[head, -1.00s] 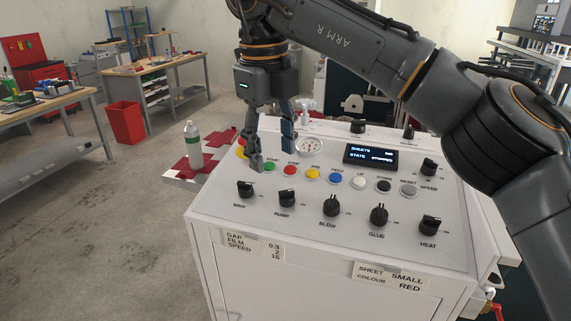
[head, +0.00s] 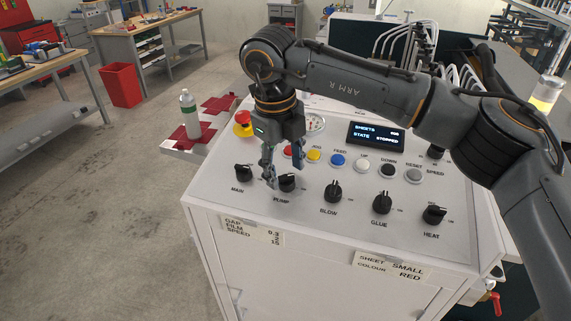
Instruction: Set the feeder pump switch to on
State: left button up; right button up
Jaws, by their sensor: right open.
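The pump switch (head: 287,183) is a black rotary knob in the front row of the control panel (head: 262,205), second from the left, labelled PUMP. My right gripper (head: 283,177) is open and points down at the pump switch, with one finger to the left of the knob and the other just behind and to its right. I cannot tell whether the fingers touch it. The knob's pointer is partly hidden by the gripper. My left gripper is not in view.
Neighbouring knobs are MAIN (head: 243,173) on the left and BLOW (head: 332,191) on the right. A row of push buttons lies behind, with the red emergency stop (head: 243,119) at the left. The display (head: 376,135) reads STOPPED. A bottle (head: 189,113) stands left of the panel.

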jog(key=shift+s+f, duration=0.3)
jog(key=shift+f, duration=0.35)
jog(key=shift+w+f, duration=0.15)
jog(key=shift+w, duration=0.05)
jog(key=shift+c, duration=0.4)
grip_shut()
jog(key=shift+f+m+b, duration=0.1)
jog(key=shift+m+b, duration=0.2)
jog(key=shift+b, duration=0.2)
jog(key=m+b, duration=0.3)
jog(key=b, duration=0.1)
jog(key=shift+d+b, duration=0.1)
jog(key=shift+b, duration=0.25)
jog(key=shift+m+y+b, duration=0.3)
jog(key=shift+m+b, duration=0.9)
jog(key=shift+r, duration=0.2)
